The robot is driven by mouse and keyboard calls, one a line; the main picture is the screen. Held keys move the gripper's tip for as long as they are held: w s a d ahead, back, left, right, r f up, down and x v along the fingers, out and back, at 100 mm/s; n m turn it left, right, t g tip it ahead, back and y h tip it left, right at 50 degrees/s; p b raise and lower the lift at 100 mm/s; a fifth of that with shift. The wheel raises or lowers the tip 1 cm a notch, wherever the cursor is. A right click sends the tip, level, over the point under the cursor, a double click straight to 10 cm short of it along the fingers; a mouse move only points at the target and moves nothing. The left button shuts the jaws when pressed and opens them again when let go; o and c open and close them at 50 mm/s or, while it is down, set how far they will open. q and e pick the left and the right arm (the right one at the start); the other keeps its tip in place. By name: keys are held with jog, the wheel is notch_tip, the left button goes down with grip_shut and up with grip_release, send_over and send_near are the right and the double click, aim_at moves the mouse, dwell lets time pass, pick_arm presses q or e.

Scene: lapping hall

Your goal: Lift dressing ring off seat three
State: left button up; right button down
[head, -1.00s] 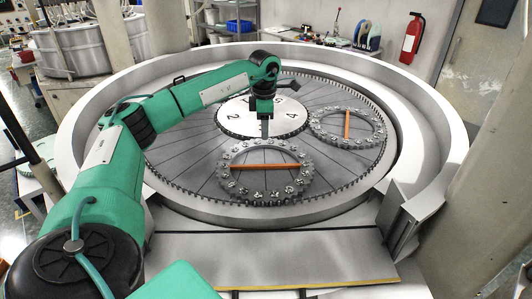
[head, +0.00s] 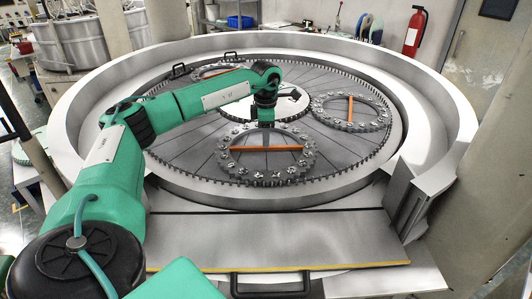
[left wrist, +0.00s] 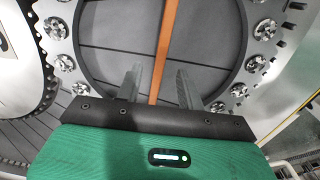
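The nearest dressing ring (head: 272,178) is a grey toothed ring with studs, lying flat on the lapping plate. An orange bar (head: 284,149) crosses its opening; it also shows in the left wrist view (left wrist: 166,35). My left gripper (head: 266,143) points down at this bar, over the ring. In the left wrist view my left gripper (left wrist: 158,78) is open, with a finger on either side of the bar and gaps showing. Whether the fingertips reach bar height is unclear. My arm hides most of the numbered centre disc, so I cannot read this seat's number. My right gripper is out of view.
A second ring (head: 349,124) with an orange bar lies at the right. Another ring (head: 205,73) is partly hidden behind my arm at the back left. The machine's high rim (head: 440,125) surrounds the plate. A flat cover (head: 290,240) and black handle (head: 270,294) are in front.

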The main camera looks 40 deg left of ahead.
aim_at(266, 149)
pick_arm(q)
notch_tip(266, 149, down, 3)
jog(key=shift+r+b, duration=0.1)
jog(key=shift+b, duration=0.65)
jog(key=shift+f, duration=0.3)
jog(key=shift+c, duration=0.2)
grip_shut()
jog(key=shift+w+r, duration=0.1)
jog(key=shift+r, duration=0.05)
dwell(0.4)
